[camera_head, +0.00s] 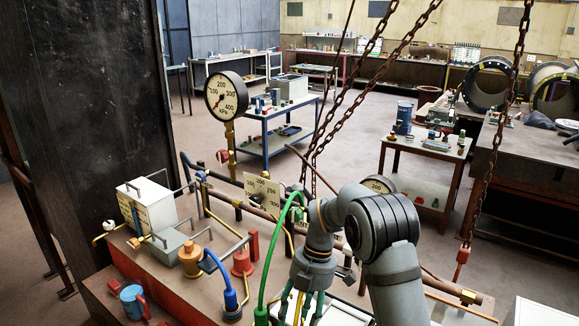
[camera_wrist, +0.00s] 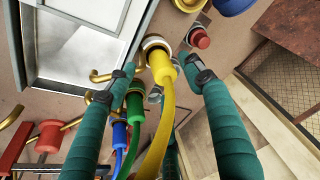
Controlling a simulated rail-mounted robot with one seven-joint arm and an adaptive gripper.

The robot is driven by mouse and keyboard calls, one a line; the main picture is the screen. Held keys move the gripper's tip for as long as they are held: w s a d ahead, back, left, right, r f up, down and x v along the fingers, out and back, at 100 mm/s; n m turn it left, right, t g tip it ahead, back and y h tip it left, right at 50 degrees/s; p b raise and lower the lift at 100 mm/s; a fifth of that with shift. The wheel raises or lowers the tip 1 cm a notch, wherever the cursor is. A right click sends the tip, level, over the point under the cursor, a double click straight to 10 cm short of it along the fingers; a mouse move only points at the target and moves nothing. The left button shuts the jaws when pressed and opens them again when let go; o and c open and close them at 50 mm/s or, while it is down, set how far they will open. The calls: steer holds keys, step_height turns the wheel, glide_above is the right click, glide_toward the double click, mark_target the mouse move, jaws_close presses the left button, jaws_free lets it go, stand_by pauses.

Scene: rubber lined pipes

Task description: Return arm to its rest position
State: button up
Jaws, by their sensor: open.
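My grey arm (camera_head: 385,235) is bent over the right end of the rust-red bench in the head view. My gripper (camera_wrist: 160,72) has two green-wrapped fingers standing apart on either side of a yellow plug (camera_wrist: 161,68) and its hose. The plug sits at a metal ring, and I see a gap between it and the fingers. In the head view my gripper (camera_head: 302,300) points down, and its tips are cut off by the bottom edge. A green plug (camera_wrist: 134,103) and a blue plug (camera_wrist: 119,134) with hoses lie near the left finger.
A green hose (camera_head: 270,258) arches up close beside my gripper. A blue hose (camera_head: 222,275), a red fitting (camera_head: 242,263) and a pressure gauge (camera_head: 226,95) stand to the left. Hanging chains (camera_head: 338,85) pass behind my arm. Open floor (camera_head: 345,125) lies beyond.

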steer(key=v, duration=0.8)
steer(key=x, duration=1.2)
steer(key=shift+s+f, duration=0.1)
steer(key=shift+s, duration=0.05)
step_height(320, 180, up, 8)
steer(key=p, duration=0.8)
steer(key=shift+r, duration=0.25)
steer(key=shift+w, duration=0.25)
